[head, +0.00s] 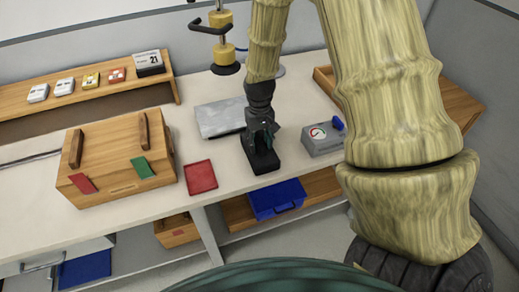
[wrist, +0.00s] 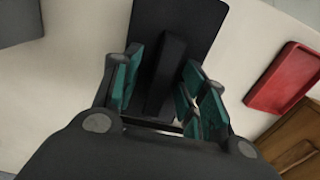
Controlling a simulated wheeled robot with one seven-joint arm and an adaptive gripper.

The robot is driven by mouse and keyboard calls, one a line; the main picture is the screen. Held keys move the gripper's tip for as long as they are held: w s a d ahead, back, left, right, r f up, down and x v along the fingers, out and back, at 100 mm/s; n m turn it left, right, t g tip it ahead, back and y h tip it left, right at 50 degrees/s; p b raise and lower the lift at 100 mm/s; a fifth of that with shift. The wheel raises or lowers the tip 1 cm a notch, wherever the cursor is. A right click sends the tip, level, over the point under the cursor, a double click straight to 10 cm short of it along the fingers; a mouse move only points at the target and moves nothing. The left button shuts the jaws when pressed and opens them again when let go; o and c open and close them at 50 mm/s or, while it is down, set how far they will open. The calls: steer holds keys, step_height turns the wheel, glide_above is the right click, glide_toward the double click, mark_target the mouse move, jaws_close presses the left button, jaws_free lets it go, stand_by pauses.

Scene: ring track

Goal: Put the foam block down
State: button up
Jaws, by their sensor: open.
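My gripper (head: 260,138) is low over the worktop near its front edge. Its teal-padded fingers are open in the wrist view (wrist: 164,80), one on each side of a dark upright bar (wrist: 168,65). The bar stands on a flat black base (wrist: 182,20); this dark piece (head: 262,160) rests on the worktop and is the likeliest foam block, though its material cannot be told. Gaps show beside the bar, but whether a finger touches it is unclear. A shallow red tray (head: 200,177) lies to its left and also shows in the wrist view (wrist: 290,78).
A wooden box (head: 115,160) with handles stands on the left of the worktop. A grey plate (head: 220,117) lies behind my gripper. A blue bin (head: 277,198) sits below the front edge.

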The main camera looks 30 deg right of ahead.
steer(key=shift+c, duration=0.4)
steer(key=c, duration=0.9)
jaws_close()
steer(key=shift+r, duration=0.15)
